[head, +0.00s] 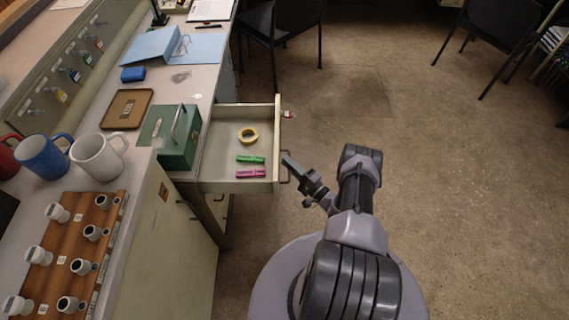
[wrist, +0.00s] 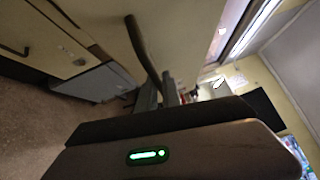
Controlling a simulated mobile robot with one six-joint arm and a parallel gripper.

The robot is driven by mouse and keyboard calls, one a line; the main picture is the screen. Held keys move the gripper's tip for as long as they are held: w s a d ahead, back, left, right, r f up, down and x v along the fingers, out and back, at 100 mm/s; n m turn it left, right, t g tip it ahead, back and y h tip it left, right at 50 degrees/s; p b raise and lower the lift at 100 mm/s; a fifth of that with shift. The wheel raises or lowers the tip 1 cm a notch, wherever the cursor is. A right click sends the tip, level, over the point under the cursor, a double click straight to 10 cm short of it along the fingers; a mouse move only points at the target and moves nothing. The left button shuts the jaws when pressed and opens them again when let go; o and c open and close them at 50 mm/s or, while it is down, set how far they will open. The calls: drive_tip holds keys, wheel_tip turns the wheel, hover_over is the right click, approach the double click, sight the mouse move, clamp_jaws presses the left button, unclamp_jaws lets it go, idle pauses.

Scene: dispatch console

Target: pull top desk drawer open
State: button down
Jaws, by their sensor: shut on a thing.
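The top desk drawer (head: 226,172) stands pulled well out from the desk. In the wrist view the curved handle (wrist: 142,45) runs down behind the dark finger, which hides the grip itself.
The desk top carries a green cash box (head: 180,140), a brown tray (head: 126,108), mugs (head: 97,156) and a wooden rack (head: 70,255) near the drawer. A key (head: 289,113) shows at the drawer front. Floor to the right is clear; chairs (head: 282,25) stand farther back.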

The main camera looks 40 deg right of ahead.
drive_tip(key=c, duration=1.8)
unclamp_jaws()
drive_tip(key=p+v, duration=0.2)
drive_tip(key=v, duration=1.5)
drive_tip(key=shift+s, duration=0.25)
drive_tip(key=shift+r, duration=0.1)
